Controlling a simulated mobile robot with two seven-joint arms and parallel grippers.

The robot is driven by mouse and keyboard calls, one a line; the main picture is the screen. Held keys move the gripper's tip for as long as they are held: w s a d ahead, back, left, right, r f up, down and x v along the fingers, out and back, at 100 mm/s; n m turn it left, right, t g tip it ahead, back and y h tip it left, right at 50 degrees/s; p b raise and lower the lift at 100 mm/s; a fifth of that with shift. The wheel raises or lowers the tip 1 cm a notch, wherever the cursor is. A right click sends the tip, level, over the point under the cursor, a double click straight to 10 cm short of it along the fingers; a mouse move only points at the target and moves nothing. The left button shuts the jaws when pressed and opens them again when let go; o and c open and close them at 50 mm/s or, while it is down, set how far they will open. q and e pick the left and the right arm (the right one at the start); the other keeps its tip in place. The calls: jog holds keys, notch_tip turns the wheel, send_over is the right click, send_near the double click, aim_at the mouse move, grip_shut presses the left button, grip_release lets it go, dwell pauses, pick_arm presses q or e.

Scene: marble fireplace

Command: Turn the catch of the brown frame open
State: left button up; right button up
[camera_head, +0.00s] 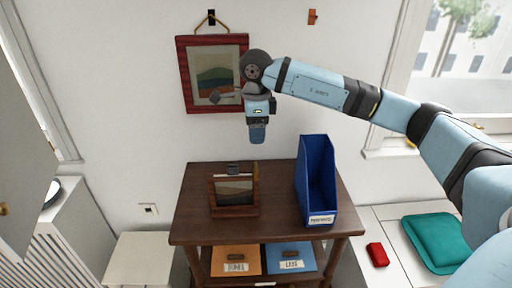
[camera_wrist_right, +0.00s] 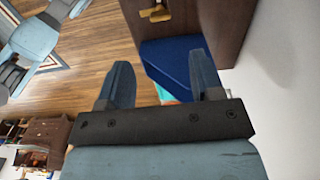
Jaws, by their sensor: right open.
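The brown frame (camera_head: 234,195) stands upright on the dark wooden table, with a landscape picture in it. A small dark grey piece (camera_head: 232,169) shows at its top edge; I cannot tell whether it is the catch. My right gripper (camera_head: 257,138) points down, above and slightly right of the brown frame, apart from it. It is open and empty; its two fingers (camera_wrist_right: 160,78) are spread in the right wrist view. My left gripper is in neither view.
A blue file holder (camera_head: 315,185) stands right of the brown frame on the table (camera_head: 275,180). A red-framed picture (camera_head: 184,75) hangs on the wall behind my right gripper. Orange (camera_head: 235,258) and blue (camera_head: 290,257) folders lie on the shelf below. A teal cushion (camera_head: 440,242) lies right.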

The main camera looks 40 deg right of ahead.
jog(key=shift+r, duration=1.4)
